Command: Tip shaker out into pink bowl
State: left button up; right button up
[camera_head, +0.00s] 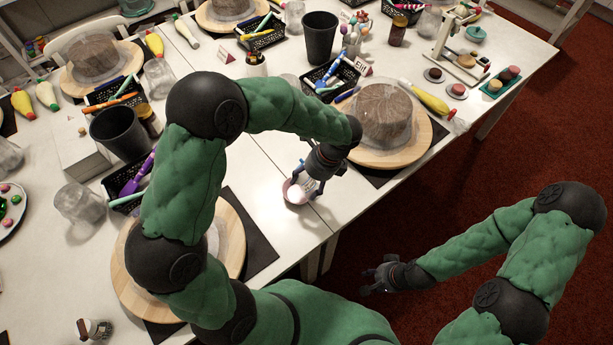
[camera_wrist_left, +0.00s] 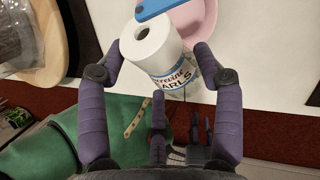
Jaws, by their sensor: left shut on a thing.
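My left gripper (camera_head: 311,180) is low over the front edge of the white table and shut on the shaker. In the left wrist view the shaker (camera_wrist_left: 158,52) is a white cylinder with a printed "PEARLS" label, tilted between the fingers of my left gripper (camera_wrist_left: 160,68). The pink bowl (camera_wrist_left: 190,18) lies just beyond the shaker there, partly hidden behind it. In the head view the pink bowl (camera_head: 288,188) sits at the table edge, right under the gripper. I cannot tell whether anything is coming out. My right gripper (camera_head: 376,277) is open and empty over the red floor.
A wooden turntable with a brown wrapped cake (camera_head: 383,112) stands right of the left gripper. Another turntable (camera_head: 237,240) is at the left, partly behind my arm. A blue item (camera_wrist_left: 157,8) lies near the bowl. Black baskets and cups crowd the table behind.

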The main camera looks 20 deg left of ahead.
pick_arm(q)
jog(key=g+h, duration=0.1)
jog(key=h, duration=0.2)
jog(key=shift+a+f+p, duration=0.1)
jog(key=shift+p, duration=0.3)
jog(key=shift+f+m+g+h, duration=0.15)
jog(key=shift+m+g+h, duration=0.15)
jog(key=shift+h, duration=1.1)
jog(key=shift+a+h+p, duration=0.15)
jog(key=shift+h+p, duration=0.15)
jog(key=shift+p, duration=0.05)
jog(key=shift+w+a+g+h, duration=0.1)
jog(key=shift+g+h, duration=0.2)
jog(key=shift+h, duration=0.2)
jog(key=shift+a+f+m+g+h, duration=0.2)
jog(key=shift+f+m+g+h, duration=0.15)
jog(key=shift+h, duration=0.55)
jog(key=shift+w+a+r+g+h, duration=0.1)
jog(key=shift+g+h, duration=0.15)
jog(key=shift+h, duration=0.25)
jog(key=shift+a+r+h+b, duration=0.1)
jog(key=shift+r+h+b, duration=0.05)
jog(key=shift+h+b, duration=0.4)
jog(key=shift+d+r, duration=0.3)
jog(key=shift+a+f, duration=0.25)
jog(key=shift+a, duration=0.15)
